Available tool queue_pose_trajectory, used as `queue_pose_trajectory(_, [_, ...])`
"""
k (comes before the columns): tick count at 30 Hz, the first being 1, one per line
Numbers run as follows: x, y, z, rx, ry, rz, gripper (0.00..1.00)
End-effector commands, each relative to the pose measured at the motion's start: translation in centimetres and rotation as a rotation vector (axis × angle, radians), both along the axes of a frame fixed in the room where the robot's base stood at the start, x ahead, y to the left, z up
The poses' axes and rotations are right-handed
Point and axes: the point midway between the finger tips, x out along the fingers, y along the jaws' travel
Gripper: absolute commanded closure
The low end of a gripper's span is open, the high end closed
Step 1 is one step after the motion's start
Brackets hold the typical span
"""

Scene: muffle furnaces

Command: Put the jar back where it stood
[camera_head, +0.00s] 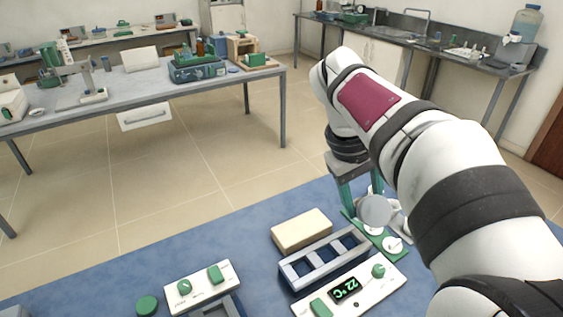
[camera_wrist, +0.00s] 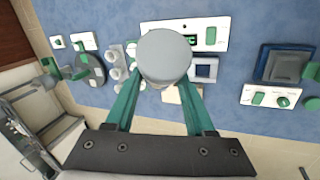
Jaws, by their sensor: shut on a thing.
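My gripper (camera_head: 361,194) has green fingers and is shut on a jar (camera_head: 376,210) with a round grey top. The jar is held above the blue bench top, right of the grey rack in the head view. In the wrist view the jar (camera_wrist: 165,55) sits between the fingertips of my gripper (camera_wrist: 165,82), and its top hides most of its body. The jar's lower end and its height over the bench cannot be told. No marked spot for the jar can be made out.
A grey rack (camera_head: 298,271) with square openings stands beside a white control panel (camera_head: 372,287) showing 22 °C. A beige block (camera_head: 302,230) lies behind the rack. A green base with white round parts (camera_head: 392,244) is near the jar. Bare blue bench (camera_head: 190,255) lies left.

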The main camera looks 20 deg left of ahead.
Motion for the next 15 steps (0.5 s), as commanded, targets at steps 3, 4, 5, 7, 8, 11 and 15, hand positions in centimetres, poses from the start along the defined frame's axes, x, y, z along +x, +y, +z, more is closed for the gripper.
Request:
queue_pose_trajectory(3, [0.7, 0.9, 0.6, -0.029, 0.083, 0.143, 1.00])
queue_pose_trajectory(4, [0.9, 1.4, 0.6, -0.040, 0.104, 0.189, 1.00])
queue_pose_trajectory(5, [1.0, 2.0, 0.6, -0.051, 0.126, 0.240, 1.00])
queue_pose_trajectory(7, [1.3, 3.8, 0.2, -0.088, 0.178, 0.382, 1.00])
queue_pose_trajectory(8, [1.3, 4.8, -0.1, -0.108, 0.201, 0.452, 1.00])
queue_pose_trajectory(11, [1.1, 8.2, -1.5, -0.178, 0.257, 0.678, 1.00])
queue_pose_trajectory(15, [0.0, 13.1, -4.1, -0.290, 0.306, 0.983, 1.00])
